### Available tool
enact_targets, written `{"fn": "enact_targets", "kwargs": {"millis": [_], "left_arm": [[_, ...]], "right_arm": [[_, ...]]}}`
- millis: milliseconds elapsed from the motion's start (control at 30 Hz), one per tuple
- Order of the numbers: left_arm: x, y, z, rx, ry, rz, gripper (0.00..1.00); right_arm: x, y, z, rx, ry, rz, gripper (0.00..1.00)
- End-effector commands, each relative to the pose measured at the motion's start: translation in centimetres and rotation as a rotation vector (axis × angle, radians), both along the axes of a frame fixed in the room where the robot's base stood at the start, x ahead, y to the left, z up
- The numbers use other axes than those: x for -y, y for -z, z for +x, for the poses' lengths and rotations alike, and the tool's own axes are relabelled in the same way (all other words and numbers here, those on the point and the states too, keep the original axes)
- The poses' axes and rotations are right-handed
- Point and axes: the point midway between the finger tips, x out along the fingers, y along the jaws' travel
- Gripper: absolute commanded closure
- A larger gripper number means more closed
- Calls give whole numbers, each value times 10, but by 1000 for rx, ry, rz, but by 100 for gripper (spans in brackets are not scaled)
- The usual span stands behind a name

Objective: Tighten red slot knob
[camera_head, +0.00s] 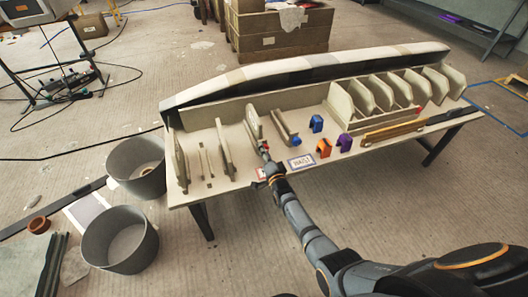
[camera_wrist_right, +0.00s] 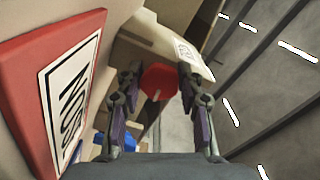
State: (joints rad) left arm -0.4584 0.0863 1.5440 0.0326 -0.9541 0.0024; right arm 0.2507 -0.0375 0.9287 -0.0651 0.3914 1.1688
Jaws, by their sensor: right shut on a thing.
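The red knob (camera_wrist_right: 160,80) shows in the right wrist view between the two fingers of my right gripper (camera_wrist_right: 160,87), with a thin pale slot line on its face. My right gripper (camera_head: 264,152) is shut on it, at the front edge of the mould table (camera_head: 335,160) beside a tall slotted panel (camera_head: 253,122). In the head view the knob is hidden by the gripper. My left gripper is in neither view.
A red-bordered sign (camera_wrist_right: 60,85) stands close at the left of the wrist view. Blue (camera_head: 316,123), orange (camera_head: 323,148) and purple (camera_head: 344,142) clips stand on the table, right of the gripper. Two grey bins (camera_head: 120,240) stand on the floor at left.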

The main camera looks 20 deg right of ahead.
Motion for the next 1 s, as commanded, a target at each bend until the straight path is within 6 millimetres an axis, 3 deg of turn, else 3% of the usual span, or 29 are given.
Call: {"fn": "enact_targets", "kwargs": {"millis": [100, 133, 300, 667, 767, 1000], "left_arm": [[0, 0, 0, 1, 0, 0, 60], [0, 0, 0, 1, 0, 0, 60], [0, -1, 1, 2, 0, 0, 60], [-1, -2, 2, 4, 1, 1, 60], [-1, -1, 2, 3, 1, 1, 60], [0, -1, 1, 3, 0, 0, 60]], "right_arm": [[0, 2, -1, -4, 0, 0, 94], [0, 2, -1, -4, 0, 0, 58], [0, 1, -1, -3, 0, -1, 39], [0, 2, -7, -2, 0, -1, 39], [1, 2, -22, -3, 0, -1, 39], [3, 2, -81, -4, 1, -1, 39]]}}
